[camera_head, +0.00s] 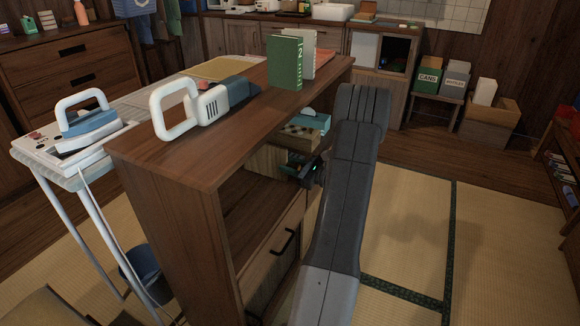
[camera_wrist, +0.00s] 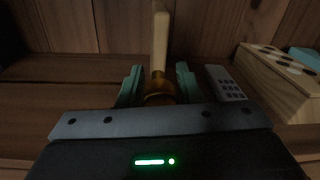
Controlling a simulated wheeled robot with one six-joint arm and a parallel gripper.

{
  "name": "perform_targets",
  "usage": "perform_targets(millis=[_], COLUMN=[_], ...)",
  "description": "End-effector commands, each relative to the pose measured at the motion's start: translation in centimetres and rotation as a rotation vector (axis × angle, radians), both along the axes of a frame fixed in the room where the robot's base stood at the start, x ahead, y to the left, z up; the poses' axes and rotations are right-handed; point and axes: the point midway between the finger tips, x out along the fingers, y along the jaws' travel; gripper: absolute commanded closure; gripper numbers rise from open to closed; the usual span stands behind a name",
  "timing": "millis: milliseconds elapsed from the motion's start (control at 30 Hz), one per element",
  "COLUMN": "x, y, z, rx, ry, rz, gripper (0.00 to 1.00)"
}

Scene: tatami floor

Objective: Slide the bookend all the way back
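In the wrist view my gripper (camera_wrist: 160,78) has its two teal fingers apart. A slim upright piece of pale wood with a brass-coloured lower part (camera_wrist: 160,90) stands between them, with small gaps visible at the fingertips. I cannot tell if this piece is the bookend; its foot is hidden by my gripper body. In the head view my arm reaches to the open shelf of the wooden cabinet (camera_head: 175,220), and my wrist hides much of what is there. A green book (camera_head: 285,62) and a pale book (camera_head: 308,52) stand on the cabinet top, with no clear bookend beside them.
A wooden box with round holes (camera_wrist: 280,75) and a grey remote (camera_wrist: 226,84) lie to the right of my fingers. A plank back wall (camera_wrist: 60,25) rises behind. A white-handled tool (camera_head: 195,105) lies on the cabinet top. Tatami floor (camera_head: 410,210) is clear at right.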

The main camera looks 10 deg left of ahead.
Motion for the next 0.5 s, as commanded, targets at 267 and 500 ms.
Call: perform_targets(millis=[267,500], x=[0.0,-0.5], y=[0.0,-1.2], z=[0.0,0.1], rx=[0.000,0.000], ry=[0.000,0.001], rz=[0.001,0.000], gripper=[0.52,0.52])
